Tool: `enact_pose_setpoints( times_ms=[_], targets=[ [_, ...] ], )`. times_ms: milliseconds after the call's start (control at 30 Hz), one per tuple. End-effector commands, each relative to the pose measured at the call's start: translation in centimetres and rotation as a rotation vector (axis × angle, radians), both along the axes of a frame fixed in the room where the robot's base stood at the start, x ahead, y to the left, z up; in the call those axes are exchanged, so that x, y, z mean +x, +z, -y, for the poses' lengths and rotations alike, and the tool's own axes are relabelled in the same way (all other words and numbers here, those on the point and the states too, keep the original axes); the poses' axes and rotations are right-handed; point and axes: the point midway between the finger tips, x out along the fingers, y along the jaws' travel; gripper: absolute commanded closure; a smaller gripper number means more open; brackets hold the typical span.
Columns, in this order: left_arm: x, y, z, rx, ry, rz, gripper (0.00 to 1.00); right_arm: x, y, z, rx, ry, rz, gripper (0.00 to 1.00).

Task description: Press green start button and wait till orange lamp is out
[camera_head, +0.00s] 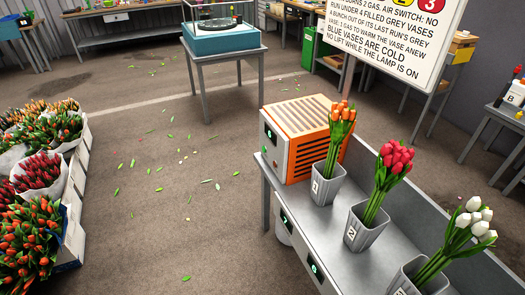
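An orange slatted machine (297,125) with a grey front stands at the left end of a grey metal bench (355,238). Its front carries a lit green display (268,131) and a small green spot (264,150) below it, too small to tell as a button. I cannot make out a lit orange lamp. On the bench stand a grey vase (326,184) with orange tulips, a grey vase (366,232) with red tulips, and a grey vase (410,282) with white tulips, cut by the picture edge. Neither of my grippers is in view.
Lit green displays (284,222) sit along the bench front. A white sign (390,35) hangs behind the bench. Tulip crates (75,220) fill the left side. A turntable stand (222,40) is at the back. The floor between has scattered leaves and is otherwise open.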

Motion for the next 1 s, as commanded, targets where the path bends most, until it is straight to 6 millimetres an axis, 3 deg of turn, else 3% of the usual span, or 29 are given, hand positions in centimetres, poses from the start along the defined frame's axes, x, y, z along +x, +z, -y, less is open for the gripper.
enact_pose_setpoints(
  times_ms=[33,200,1000],
  targets=[
    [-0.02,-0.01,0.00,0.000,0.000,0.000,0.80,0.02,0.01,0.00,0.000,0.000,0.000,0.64],
    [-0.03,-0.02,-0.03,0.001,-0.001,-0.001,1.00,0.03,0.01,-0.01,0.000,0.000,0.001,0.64],
    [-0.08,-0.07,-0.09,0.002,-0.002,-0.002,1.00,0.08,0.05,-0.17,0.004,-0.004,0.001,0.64]
  ],
)
